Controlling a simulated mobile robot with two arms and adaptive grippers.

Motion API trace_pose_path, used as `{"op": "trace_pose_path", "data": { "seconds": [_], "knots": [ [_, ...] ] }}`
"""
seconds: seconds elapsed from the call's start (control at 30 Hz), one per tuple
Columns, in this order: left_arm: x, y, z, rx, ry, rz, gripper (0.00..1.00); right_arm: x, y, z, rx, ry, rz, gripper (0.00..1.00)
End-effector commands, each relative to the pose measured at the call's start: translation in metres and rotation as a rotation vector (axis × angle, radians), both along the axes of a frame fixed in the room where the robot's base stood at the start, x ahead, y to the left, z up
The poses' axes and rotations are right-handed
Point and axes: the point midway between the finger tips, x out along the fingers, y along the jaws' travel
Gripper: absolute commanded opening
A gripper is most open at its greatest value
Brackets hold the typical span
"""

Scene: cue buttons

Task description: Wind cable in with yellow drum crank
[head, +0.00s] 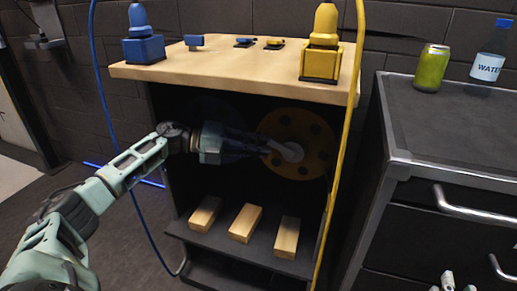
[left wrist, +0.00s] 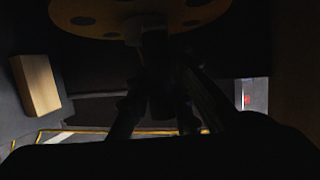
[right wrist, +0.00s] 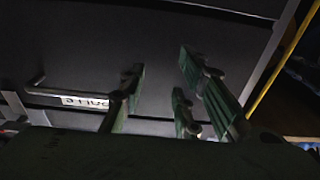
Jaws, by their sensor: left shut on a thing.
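The yellow drum (head: 311,133), a disc with round holes, sits in the dark opening under the bench; it also shows at the top of the left wrist view (left wrist: 90,12). Its pale grey crank (head: 291,152) is on the front face. My left gripper (head: 266,147) reaches into the opening and is shut on the crank; its fingers are dark in the left wrist view. The yellow cable (head: 349,110) hangs down past the bench's right side. My right gripper (head: 448,282) is open and empty by the right cabinet's drawers; its spread fingers show in the right wrist view (right wrist: 165,95).
The wooden benchtop (head: 210,70) carries a blue device (head: 143,45), a yellow device (head: 321,55) and small parts. Several wooden blocks (head: 245,223) lie on the lower shelf. A blue cable (head: 99,70) hangs left. A can (head: 431,68) and bottle (head: 488,62) stand on the cabinet.

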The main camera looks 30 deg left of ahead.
Motion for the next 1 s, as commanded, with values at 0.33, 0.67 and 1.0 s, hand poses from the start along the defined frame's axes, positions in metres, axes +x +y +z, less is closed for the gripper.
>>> {"op": "trace_pose_path", "data": {
  "seconds": [0.33, 0.67, 1.0],
  "knots": [
    [0.000, 0.001, -0.001, 0.000, 0.003, 0.001, 0.00, 0.000, 0.000, 0.000, 0.000, 0.000, 0.000, 0.30],
    [0.000, 0.001, 0.000, 0.006, 0.007, 0.001, 0.00, 0.000, -0.002, -0.009, -0.012, 0.045, -0.004, 0.30],
    [0.000, -0.001, 0.007, 0.055, 0.018, 0.002, 0.00, -0.021, -0.018, -0.079, -0.102, 0.408, -0.027, 0.30]
  ]
}}
